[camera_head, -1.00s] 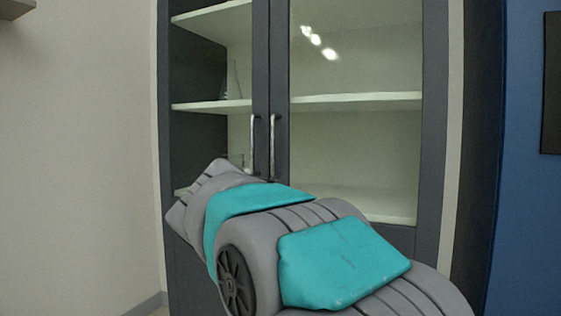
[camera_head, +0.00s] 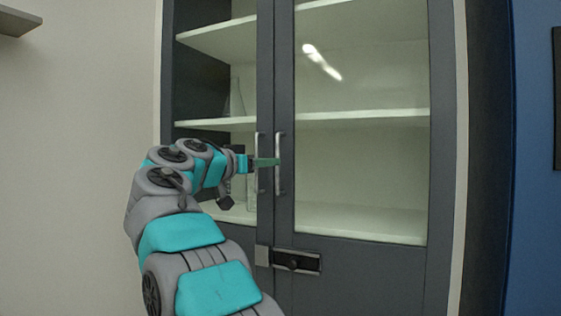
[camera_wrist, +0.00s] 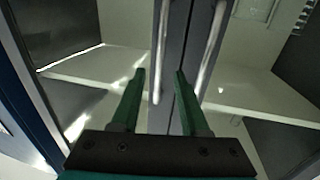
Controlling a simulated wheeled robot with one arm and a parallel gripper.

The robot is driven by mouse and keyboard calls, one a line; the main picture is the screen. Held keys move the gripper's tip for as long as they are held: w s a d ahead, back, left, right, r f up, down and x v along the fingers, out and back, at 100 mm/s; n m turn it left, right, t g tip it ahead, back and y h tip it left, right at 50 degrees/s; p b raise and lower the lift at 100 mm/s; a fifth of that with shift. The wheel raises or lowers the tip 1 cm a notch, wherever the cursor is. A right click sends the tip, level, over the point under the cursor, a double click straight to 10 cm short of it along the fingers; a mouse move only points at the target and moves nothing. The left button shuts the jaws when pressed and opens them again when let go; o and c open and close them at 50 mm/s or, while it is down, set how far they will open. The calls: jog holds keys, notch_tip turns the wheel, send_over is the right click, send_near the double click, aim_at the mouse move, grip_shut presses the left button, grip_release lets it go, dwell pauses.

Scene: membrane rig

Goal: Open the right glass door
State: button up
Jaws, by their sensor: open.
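The right glass door (camera_head: 362,175) is shut, with a dark frame and a vertical silver bar handle (camera_head: 278,180) near its left edge. The left door's handle (camera_head: 260,178) stands close beside it. My gripper (camera_head: 266,162) is in front of the two handles, its green fingers reaching to the right door's handle. In the wrist view the picture is turned, and my gripper (camera_wrist: 160,76) is open. The right door's handle (camera_wrist: 158,58) appears between the fingertips, and the left door's handle (camera_wrist: 211,48) is outside them. Contact cannot be told.
A dark latch with a round knob (camera_head: 294,263) sits low on the right door. White shelves (camera_head: 362,115) and a glass flask (camera_head: 237,102) are behind the glass. A pale wall (camera_head: 80,170) is at left, a blue wall (camera_head: 535,230) at right.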

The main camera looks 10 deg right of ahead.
aim_at(278, 189)
jog(key=shift+p+x, duration=0.7)
jog(key=shift+x, duration=2.1)
jog(key=shift+c, duration=0.3)
grip_shut()
